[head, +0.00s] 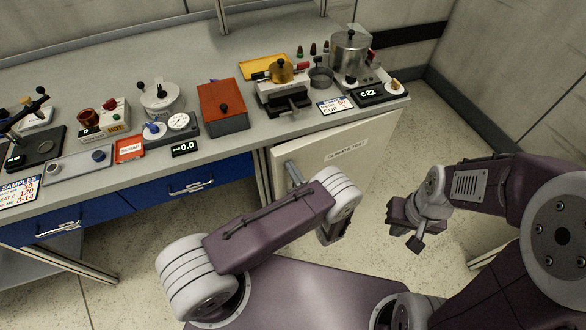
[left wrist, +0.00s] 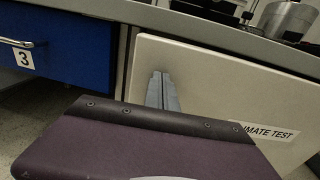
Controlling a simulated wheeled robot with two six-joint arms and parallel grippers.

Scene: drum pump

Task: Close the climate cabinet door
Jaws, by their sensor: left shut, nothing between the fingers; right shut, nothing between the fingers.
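The climate cabinet door (head: 325,151) is a cream panel under the right end of the bench, labelled CLIMATE TEST. It also fills the right of the left wrist view (left wrist: 215,85). It lies nearly along the bench front; I cannot tell whether a small gap remains. My right gripper (head: 415,243) is shut and empty over the floor, right of the door.
Blue drawers (head: 188,187) adjoin the cabinet on the left. The bench top (head: 235,140) carries an orange-red box (head: 222,107), a metal pot (head: 349,53) and several instruments. Open floor (head: 410,150) lies to the right of the cabinet.

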